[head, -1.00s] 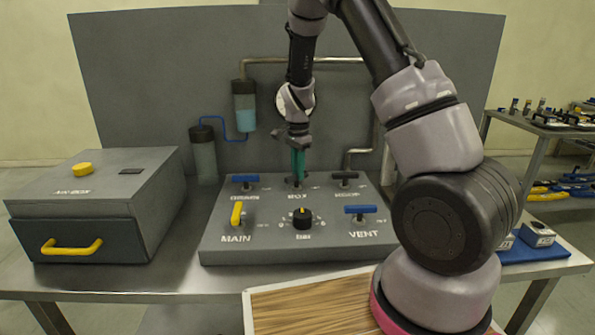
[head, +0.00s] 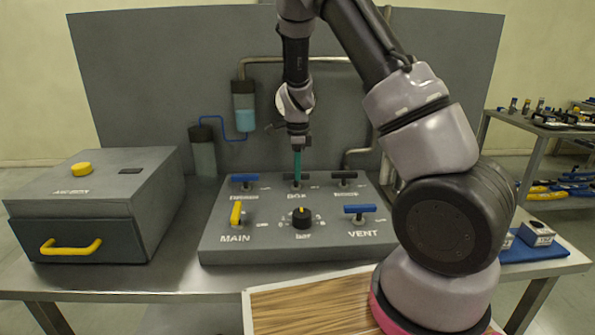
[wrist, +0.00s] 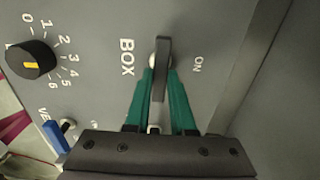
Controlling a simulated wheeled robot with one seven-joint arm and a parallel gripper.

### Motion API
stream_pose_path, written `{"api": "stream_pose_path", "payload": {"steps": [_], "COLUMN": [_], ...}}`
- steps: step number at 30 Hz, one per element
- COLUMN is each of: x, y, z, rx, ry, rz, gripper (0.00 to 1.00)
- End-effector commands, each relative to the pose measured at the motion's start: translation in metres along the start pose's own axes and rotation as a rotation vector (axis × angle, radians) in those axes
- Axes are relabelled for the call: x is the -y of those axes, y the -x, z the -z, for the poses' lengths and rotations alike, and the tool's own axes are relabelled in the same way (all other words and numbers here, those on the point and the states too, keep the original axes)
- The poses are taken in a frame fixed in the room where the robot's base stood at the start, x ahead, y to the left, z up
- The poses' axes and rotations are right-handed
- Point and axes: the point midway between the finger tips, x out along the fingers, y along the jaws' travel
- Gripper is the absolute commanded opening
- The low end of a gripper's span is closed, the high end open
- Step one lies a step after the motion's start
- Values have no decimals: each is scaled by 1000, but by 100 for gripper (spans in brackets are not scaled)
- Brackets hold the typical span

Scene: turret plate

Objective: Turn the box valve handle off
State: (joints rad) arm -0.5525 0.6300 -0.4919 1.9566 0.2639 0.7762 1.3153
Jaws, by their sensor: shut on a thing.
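The box valve handle is a dark grey bar (wrist: 162,62) above the word BOX in the head view, in the back row of the sloped grey panel (head: 220,243). In the wrist view it runs straight up and down between the fingers, with ON printed to its right. In the head view it lies roughly left to right, partly hidden by the fingers. My gripper (head: 297,178) points down with green fingers, shut on the handle. The fingers also show in the wrist view (wrist: 160,95).
A blue handle (head: 245,177) and a dark handle (head: 345,175) flank it. In front are the yellow MAIN handle (head: 236,213), a black dial (head: 302,217) and the blue VENT handle (head: 361,209). A grey box with a yellow-handled drawer (head: 71,246) stands left.

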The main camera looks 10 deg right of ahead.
Motion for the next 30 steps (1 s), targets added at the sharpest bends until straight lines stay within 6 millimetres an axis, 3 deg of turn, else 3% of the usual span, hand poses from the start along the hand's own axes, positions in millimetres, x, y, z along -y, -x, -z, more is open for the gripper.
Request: {"api": "stream_pose_path", "payload": {"steps": [13, 14, 15, 16, 26, 30], "x": [0, 0, 0, 0, 0, 1], "y": [0, 0, 0, 0, 2, 16], "z": [-1, -1, -1, -1, 0, -1], "rx": [1, 1, 1, 1, 1, 3], "ry": [-11, -11, -11, -11, -9, -8], "rz": [0, 0, 0, 0, 1, 3], "gripper": [0, 30, 45, 52, 52, 52]}}
